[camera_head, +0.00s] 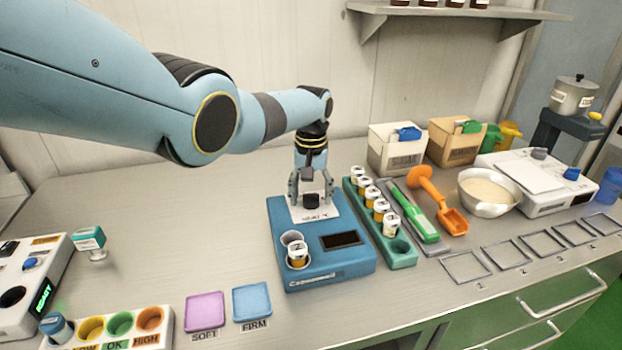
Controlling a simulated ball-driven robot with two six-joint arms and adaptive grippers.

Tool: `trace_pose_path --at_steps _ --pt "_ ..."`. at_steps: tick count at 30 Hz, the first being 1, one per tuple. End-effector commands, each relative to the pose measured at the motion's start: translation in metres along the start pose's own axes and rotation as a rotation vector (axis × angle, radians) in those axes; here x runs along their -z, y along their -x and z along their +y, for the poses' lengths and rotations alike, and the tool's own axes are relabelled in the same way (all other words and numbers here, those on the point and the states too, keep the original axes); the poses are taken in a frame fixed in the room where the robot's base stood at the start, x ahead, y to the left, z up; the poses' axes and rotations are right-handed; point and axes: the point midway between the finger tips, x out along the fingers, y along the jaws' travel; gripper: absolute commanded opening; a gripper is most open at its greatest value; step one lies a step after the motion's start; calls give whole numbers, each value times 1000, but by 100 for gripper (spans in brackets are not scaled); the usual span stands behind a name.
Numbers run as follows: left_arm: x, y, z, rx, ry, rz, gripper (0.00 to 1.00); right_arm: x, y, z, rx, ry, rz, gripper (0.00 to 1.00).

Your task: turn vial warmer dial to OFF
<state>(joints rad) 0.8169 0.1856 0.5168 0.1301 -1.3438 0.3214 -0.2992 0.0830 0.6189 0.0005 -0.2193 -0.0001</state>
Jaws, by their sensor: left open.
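The vial warmer (322,265) is a blue box with a dark display and a white plate at its back, on the bench in the middle. Its black dial (311,201) sits on the white plate. My left gripper (311,199) points down from above, its open fingers on either side of the dial. I cannot tell whether the fingers touch it. The dial's setting and the small lettering on the plate are too small to read. A capped vial (298,255) stands in a front well of the warmer. My right gripper is not in view.
A green rack (402,262) of white-capped vials stands close right of the warmer. Beyond it are a green-handled tool (411,213), an orange scoop (451,217) and a bowl (488,192). Purple (205,311) and blue pads (252,302) lie front left. Bench left of the warmer is mostly clear.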

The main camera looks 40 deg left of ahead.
Motion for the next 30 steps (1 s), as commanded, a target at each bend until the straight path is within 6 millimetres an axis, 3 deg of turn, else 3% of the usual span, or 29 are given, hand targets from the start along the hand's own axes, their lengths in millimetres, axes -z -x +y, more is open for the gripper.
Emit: trace_pose_path --at_steps 7,12,18,30 --pt "0 30 0 -1 -1 4 61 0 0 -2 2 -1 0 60" --pt "1 72 0 -1 0 6 61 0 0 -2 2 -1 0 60" --pt "1 105 -1 0 0 2 61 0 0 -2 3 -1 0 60" --pt "0 117 -1 1 1 0 61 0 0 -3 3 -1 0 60"
